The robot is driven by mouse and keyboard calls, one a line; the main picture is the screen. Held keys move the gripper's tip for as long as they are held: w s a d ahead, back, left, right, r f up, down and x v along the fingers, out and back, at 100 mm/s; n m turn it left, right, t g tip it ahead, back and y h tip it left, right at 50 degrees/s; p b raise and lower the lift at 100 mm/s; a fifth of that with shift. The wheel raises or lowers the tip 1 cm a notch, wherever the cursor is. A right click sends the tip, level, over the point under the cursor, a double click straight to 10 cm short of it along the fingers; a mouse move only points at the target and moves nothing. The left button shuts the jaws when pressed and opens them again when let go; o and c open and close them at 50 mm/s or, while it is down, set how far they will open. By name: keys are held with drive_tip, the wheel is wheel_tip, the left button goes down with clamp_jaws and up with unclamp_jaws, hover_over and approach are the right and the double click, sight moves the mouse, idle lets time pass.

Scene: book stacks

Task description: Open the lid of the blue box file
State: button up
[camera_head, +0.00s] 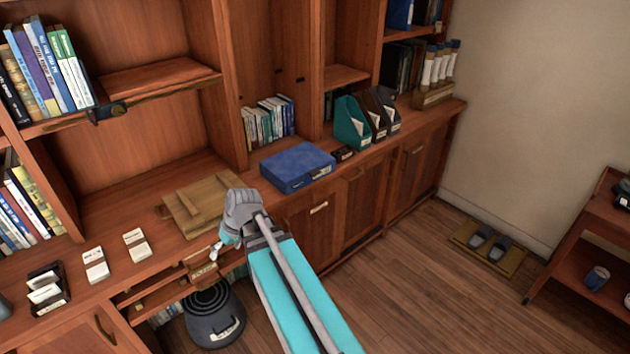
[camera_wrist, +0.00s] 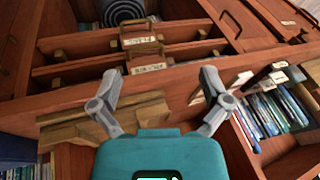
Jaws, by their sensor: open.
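The blue box file (camera_head: 298,167) lies flat on the wooden counter in the head view, its lid closed and a small label on its front. My gripper (camera_head: 217,249) is in front of the counter edge, left of and nearer than the box file, and apart from it. In the wrist view my gripper (camera_wrist: 160,88) shows its two grey fingers spread wide with nothing between them.
A wooden box (camera_head: 198,203) sits on the counter left of the file. A teal magazine holder (camera_head: 350,124) and darker ones stand to its right, with a small dark box (camera_head: 342,154) between. Open drawers (camera_head: 175,282) jut out below my gripper, above a round grey stool (camera_head: 214,315).

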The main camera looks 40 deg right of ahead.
drive_tip(key=w+d+f+t+y+b, duration=0.25)
drive_tip(key=w+d+t+b, duration=0.2)
drive_tip(key=d, duration=0.45)
drive_tip(key=m+t+h+b, duration=0.1)
drive_tip(key=t+h+b, duration=0.5)
drive_tip(key=t+b, duration=0.65)
approach(317, 174)
drive_tip(key=s+r+g+b, duration=0.1)
drive_tip(key=s+g+b, duration=0.1)
drive_tip(key=s, duration=0.1)
drive_tip(key=shift+w+r+p, duration=0.15)
drive_tip(key=shift+r+p, duration=0.1)
drive_tip(key=shift+p, duration=0.05)
drive_tip(key=shift+w, duration=0.1)
drive_tip(key=w, duration=1.3)
drive_tip(key=shift+w, duration=0.35)
